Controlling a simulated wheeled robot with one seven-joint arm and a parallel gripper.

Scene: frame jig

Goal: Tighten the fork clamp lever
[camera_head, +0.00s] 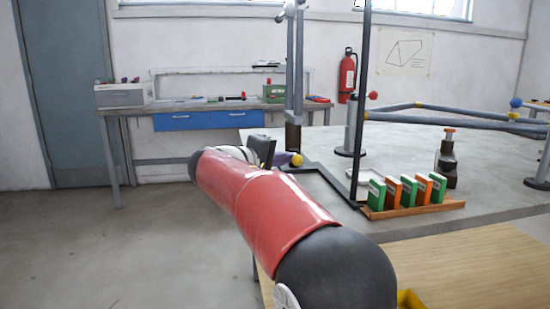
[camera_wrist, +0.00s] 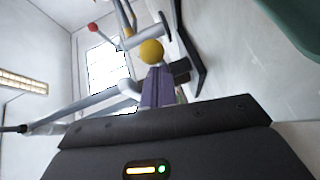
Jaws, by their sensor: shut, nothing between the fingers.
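My gripper (camera_head: 288,158) is shut and empty; its purple-grey fingers lie side by side in the wrist view (camera_wrist: 157,84). A yellow ball knob (camera_head: 297,160) is right at the fingertips. In the wrist view the yellow knob (camera_wrist: 151,52) appears just beyond them; I cannot tell whether they touch. The knob's lever arm is hidden behind the fingers. A red ball knob (camera_head: 373,96) and a blue ball knob (camera_head: 516,102) stand on other parts of the jig. No label shows which knob belongs to the fork clamp.
Grey jig tubes (camera_head: 450,112) and posts stand on the grey table (camera_head: 400,150). A wooden rack (camera_head: 412,207) holds several green and orange blocks at the table's near edge. A dark clamp-like piece (camera_head: 448,165) stands behind it. A workbench (camera_head: 215,105) is along the back wall; the left floor is clear.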

